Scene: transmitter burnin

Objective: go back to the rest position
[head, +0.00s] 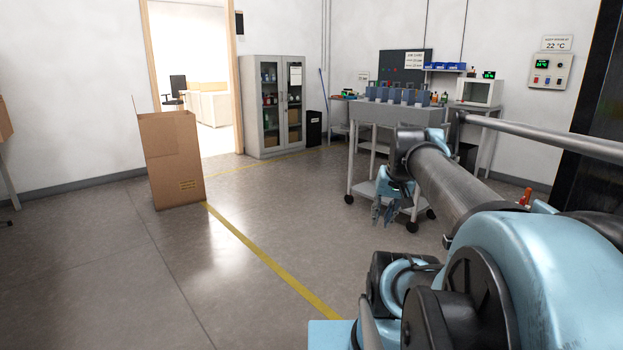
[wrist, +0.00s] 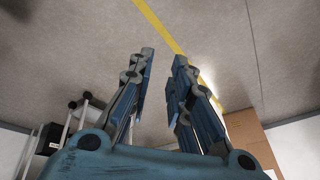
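My arm reaches forward across the right half of the head view. My gripper (head: 385,214) hangs from its end with its fingers pointing down, in front of the grey cart. In the wrist view my gripper (wrist: 163,62) shows two blue fingers with a clear gap between them. Only bare floor shows between and beyond the fingertips. The gripper is empty and touches nothing that I can see.
A grey wheeled cart (head: 386,112) carrying several blue-grey units stands close behind my gripper. A tall cardboard box (head: 172,160) stands at the left near the open doorway. A grey cabinet (head: 262,105) stands against the back wall. The floor (head: 120,270) at front left is clear.

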